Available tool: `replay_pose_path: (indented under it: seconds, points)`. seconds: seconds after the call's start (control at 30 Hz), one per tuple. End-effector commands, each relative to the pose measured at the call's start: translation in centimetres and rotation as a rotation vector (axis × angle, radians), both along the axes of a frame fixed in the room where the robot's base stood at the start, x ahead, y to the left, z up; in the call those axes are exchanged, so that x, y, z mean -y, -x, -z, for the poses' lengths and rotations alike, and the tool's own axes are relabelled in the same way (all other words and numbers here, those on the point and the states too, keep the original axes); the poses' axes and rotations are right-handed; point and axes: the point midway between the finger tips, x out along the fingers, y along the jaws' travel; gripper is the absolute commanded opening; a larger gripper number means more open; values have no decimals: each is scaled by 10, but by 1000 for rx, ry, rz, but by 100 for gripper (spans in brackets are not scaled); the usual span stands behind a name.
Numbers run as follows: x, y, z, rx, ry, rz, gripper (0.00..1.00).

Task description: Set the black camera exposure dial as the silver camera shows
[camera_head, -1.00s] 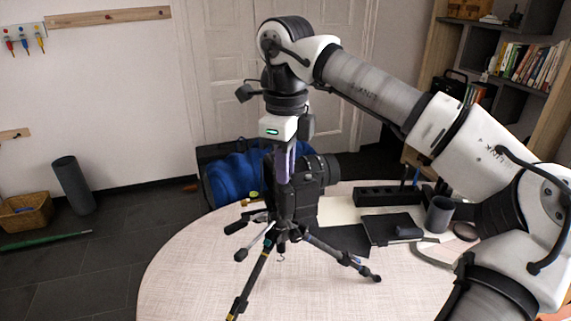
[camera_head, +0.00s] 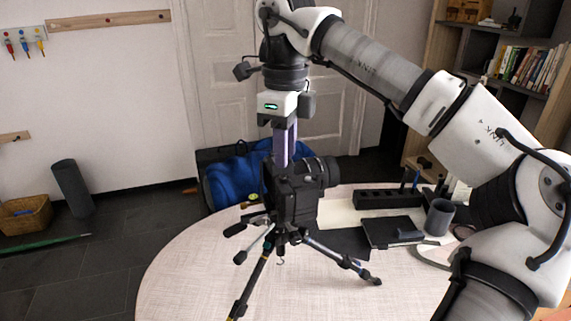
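A black camera (camera_head: 300,196) stands on a small black tripod (camera_head: 268,262) on the round table, its lens (camera_head: 322,172) pointing to the right and away. My gripper (camera_head: 285,160) points straight down just above the top of this camera. Its purple-grey fingers overlap in this view, so I cannot tell their gap or whether they touch the camera. The exposure dial is too small to make out. I see no silver camera.
The table (camera_head: 195,270) is bare at the left and front. Behind the tripod lie a dark flat case (camera_head: 392,229), a grey cup (camera_head: 439,216) and a long black holder (camera_head: 388,197). A blue bag (camera_head: 238,181) is behind the table. My arm spans the right side.

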Motion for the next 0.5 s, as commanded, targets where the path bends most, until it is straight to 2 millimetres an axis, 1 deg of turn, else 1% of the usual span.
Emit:
replay_pose_path:
  seconds: [0.03, 0.17, 0.2, 0.3, 0.4, 0.5]
  points:
    - [-1, 0, -13, 4, 0, 1, 26]
    - [-1, 0, -46, 4, -1, 1, 26]
    - [0, 0, -58, 3, 3, 4, 26]
    - [0, 0, -78, 4, 3, 3, 26]
    - [0, 0, -89, 0, 0, -1, 26]
    - [0, 0, -95, 0, -1, -1, 26]
